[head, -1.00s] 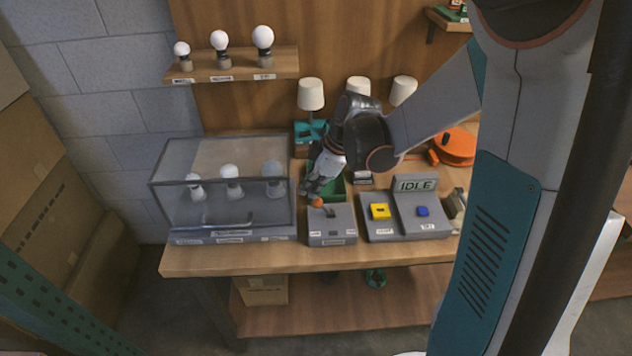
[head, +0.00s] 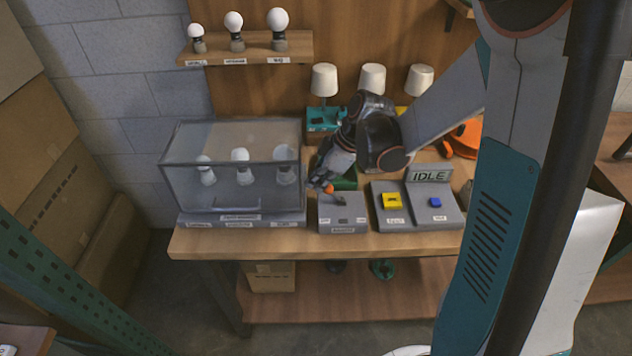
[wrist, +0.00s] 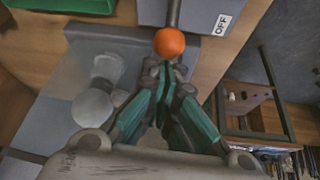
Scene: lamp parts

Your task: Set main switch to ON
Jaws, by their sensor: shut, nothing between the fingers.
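The main switch is a grey box (head: 330,222) on the bench with a dark lever. The lever leans left in the head view and ends in an orange knob (head: 328,189). In the wrist view the knob (wrist: 170,42) is just beyond my fingertips, and an OFF label (wrist: 222,25) shows on the box beside the lever. My gripper (head: 320,180) is shut and empty, close behind and left of the knob. In the wrist view its teal fingers (wrist: 165,68) meet right at the knob; I cannot tell whether they touch it.
A glass case (head: 225,200) with several bulbs stands close left of the switch. Right of it is a grey console with a yellow button (head: 392,202), a blue button (head: 435,203) and an IDLE display (head: 429,176). Lamps (head: 324,80) stand behind. A bulb shelf (head: 250,50) is above.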

